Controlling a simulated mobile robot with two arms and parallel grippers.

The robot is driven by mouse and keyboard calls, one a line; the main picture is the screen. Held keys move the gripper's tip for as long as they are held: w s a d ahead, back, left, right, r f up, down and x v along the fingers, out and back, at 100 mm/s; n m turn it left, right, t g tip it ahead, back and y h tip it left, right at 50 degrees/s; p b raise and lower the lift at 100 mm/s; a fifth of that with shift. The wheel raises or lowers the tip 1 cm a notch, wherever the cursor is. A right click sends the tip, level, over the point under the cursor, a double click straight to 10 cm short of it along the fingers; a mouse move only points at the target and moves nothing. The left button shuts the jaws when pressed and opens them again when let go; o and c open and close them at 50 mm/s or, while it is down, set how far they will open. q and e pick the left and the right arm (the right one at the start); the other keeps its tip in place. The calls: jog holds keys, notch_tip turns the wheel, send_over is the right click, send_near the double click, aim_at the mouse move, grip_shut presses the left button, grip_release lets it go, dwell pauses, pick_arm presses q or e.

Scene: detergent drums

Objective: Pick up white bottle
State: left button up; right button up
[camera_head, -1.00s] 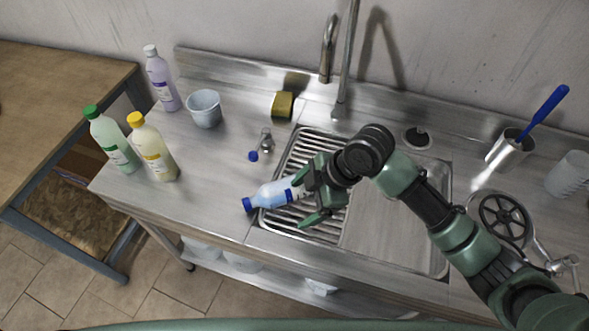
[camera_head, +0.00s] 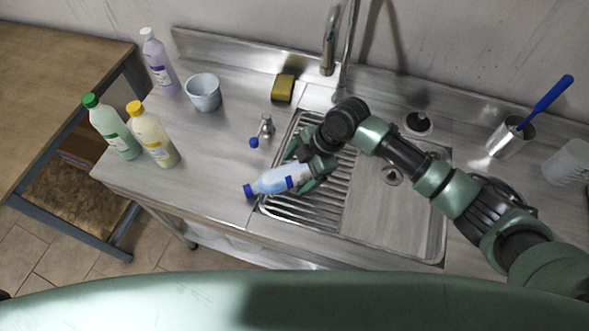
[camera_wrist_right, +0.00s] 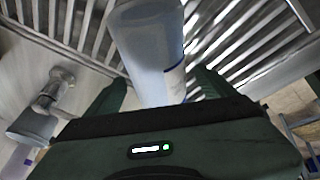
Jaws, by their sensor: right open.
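A pale blue-white bottle with a blue cap (camera_head: 272,182) lies on its side at the left edge of the ribbed drainer, cap pointing left. It also shows in the right wrist view, its pale body (camera_wrist_right: 150,42) running between the two fingers. My right gripper (camera_head: 304,168) is at the bottle's base end. Its fingers stand apart on either side of the bottle, with a gap visible in the right wrist view (camera_wrist_right: 160,88). The gripper partly hides the bottle's base end. My left gripper is not in view.
Green-capped (camera_head: 112,128), yellow-capped (camera_head: 153,136) and purple (camera_head: 159,62) bottles stand at the left of the counter. A cup (camera_head: 203,92), sponge (camera_head: 283,88) and small metal item with a blue knob (camera_head: 264,130) are nearer. The faucet (camera_head: 329,45) rises behind the sink.

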jog(key=shift+f, duration=0.1)
grip_shut()
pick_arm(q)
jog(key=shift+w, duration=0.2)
pick_arm(e)
jog(key=shift+w, duration=0.1)
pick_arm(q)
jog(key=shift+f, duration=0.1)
pick_arm(e)
jog(key=shift+r, duration=0.2)
